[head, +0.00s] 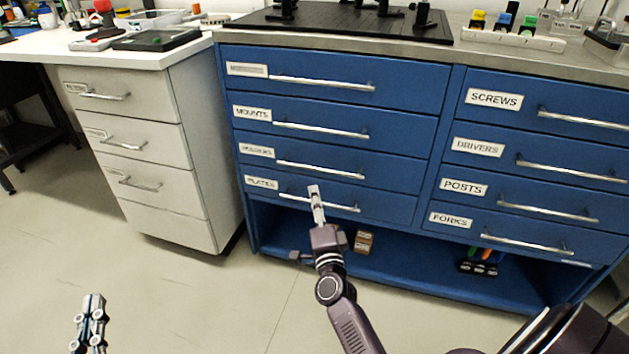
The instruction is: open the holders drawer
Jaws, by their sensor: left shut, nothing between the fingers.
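The holders drawer (395,167) is the third one down in the left column of the blue cabinet. Its small label (257,151) is blurred but seems to read HOLDERS. Its front is flush with its neighbours, so it is shut. Its silver bar handle (320,169) is in plain view. My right gripper (315,194) points up in front of the bottom-left drawer, just below that handle. It covers part of the lower drawer's handle; I cannot tell whether it touches. Its fingers show narrow, edge-on. My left gripper (93,301) is shut and empty over the floor at the bottom left.
The plates drawer (385,204) lies directly below, with the open blue shelf (400,268) under it. A white drawer unit (135,160) stands left of the cabinet. Optics gear on a black breadboard (340,22) sits on top. The floor in front is clear.

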